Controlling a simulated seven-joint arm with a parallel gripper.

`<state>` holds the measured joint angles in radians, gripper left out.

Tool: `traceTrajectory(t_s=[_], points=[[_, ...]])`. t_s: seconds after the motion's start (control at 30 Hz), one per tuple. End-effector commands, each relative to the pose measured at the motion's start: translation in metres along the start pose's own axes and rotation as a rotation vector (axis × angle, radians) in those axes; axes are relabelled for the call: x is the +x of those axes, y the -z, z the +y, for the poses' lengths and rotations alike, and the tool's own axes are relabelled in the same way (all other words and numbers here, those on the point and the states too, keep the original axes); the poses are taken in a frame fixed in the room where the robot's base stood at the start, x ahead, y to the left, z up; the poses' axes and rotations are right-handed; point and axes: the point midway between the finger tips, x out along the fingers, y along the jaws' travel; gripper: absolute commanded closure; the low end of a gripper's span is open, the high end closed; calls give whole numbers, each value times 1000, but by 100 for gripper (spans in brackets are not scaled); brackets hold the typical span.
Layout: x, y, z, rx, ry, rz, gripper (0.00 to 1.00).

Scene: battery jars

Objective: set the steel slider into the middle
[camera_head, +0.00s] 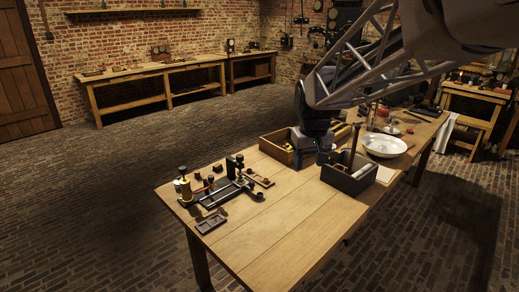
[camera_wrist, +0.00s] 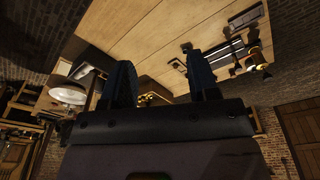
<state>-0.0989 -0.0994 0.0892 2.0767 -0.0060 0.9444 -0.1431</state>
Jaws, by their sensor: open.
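A bench apparatus with dark parallel rails (camera_head: 222,194) stands at the left of the near table, with a brass post at its left end and a dark upright block behind. It also shows at the upper right of the wrist view (camera_wrist: 228,52). The steel slider is too small to tell apart from the rails, so its position along them is unclear. My gripper (camera_wrist: 156,58) is open, with two dark fingers apart and nothing seen held between them. In the head view it hangs between a wooden box and a grey tray, well to the right of the apparatus; its fingertips are unclear there.
The wooden box (camera_head: 272,149) and grey tray (camera_head: 346,182), with a tall dark tool, flank my gripper. A white bowl (camera_head: 384,140) stands behind right. A small dark tray (camera_head: 210,223) lies before the apparatus. The near middle of the table (camera_head: 290,220) is clear.

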Motion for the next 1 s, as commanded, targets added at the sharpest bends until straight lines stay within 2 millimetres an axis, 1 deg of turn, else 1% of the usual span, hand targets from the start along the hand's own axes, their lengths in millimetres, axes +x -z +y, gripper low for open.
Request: traceTrajectory(t_s=[0.03,0.1,0.47,0.77,1.0], points=[[6,13,-1,-10,2,-6,45],[12,30,-2,-23,3,-11,45],[52,112,-13,-95,12,-36,45],[95,177,-25,-154,20,-57,45],[136,226,-38,-201,26,-74,45]])
